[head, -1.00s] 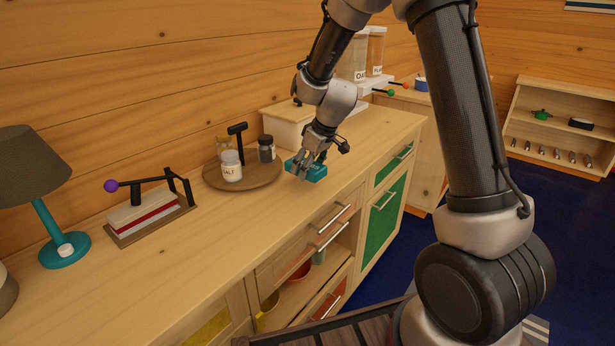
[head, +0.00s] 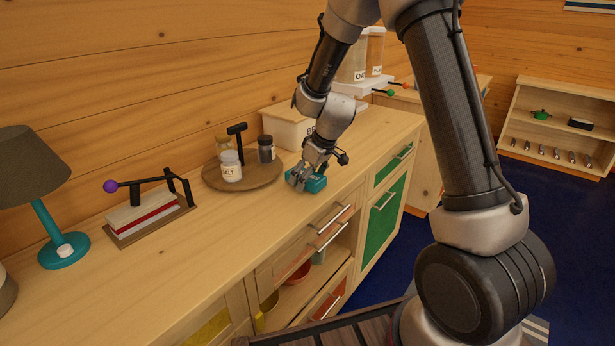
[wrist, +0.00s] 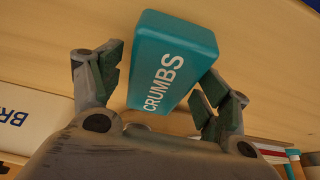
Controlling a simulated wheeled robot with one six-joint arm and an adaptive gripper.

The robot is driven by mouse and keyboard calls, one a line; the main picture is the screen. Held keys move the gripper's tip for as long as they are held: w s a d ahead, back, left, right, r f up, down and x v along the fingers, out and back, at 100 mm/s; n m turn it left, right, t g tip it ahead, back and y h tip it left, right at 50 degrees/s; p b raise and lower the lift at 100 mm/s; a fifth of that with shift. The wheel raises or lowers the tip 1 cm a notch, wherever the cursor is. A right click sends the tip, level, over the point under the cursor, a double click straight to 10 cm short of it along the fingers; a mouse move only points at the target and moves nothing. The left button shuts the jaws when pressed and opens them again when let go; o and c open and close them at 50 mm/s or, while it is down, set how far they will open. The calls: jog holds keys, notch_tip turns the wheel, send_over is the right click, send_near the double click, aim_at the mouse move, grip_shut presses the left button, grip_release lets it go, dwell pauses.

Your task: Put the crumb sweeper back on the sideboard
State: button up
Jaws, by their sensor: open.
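The crumb sweeper is a teal block (wrist: 172,62) with "CRUMBS" in white letters, seen in the wrist view. In the head view the sweeper (head: 316,184) rests on the top of the wooden sideboard (head: 218,222), near its front edge and right of the round tray. My gripper (head: 300,181) is down at the sweeper in the head view. In the wrist view my gripper (wrist: 165,88) is open, with one finger on each side of the sweeper's near end. Gaps show between the fingers and the block.
A round wooden tray (head: 212,179) with jars stands left of my gripper. A bread box (head: 283,130) stands behind it. A press with a purple knob (head: 148,214) and a teal lamp (head: 64,246) are farther left. Bare sideboard top lies in front of the tray.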

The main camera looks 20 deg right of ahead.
jog(key=v, duration=1.2)
jog(key=s+d+r+m+h, duration=0.1)
jog(key=s+d+r+m, duration=0.15)
jog(key=s+r, duration=0.4)
jog(key=s+d+r+m, duration=0.1)
jog(key=s+d+r, duration=0.3)
jog(key=s, duration=0.5)
jog(key=s+d+m+h, duration=0.1)
jog(key=s+d+m, duration=0.1)
jog(key=s, duration=0.5)
jog(key=s+d+r+m, duration=0.1)
jog(key=s+d, duration=0.2)
jog(key=s, duration=0.4)
jog(key=shift+s+m+h, duration=0.2)
jog(key=shift+m+h, duration=0.15)
jog(key=shift+h, duration=0.05)
jog(key=shift+d, duration=0.15)
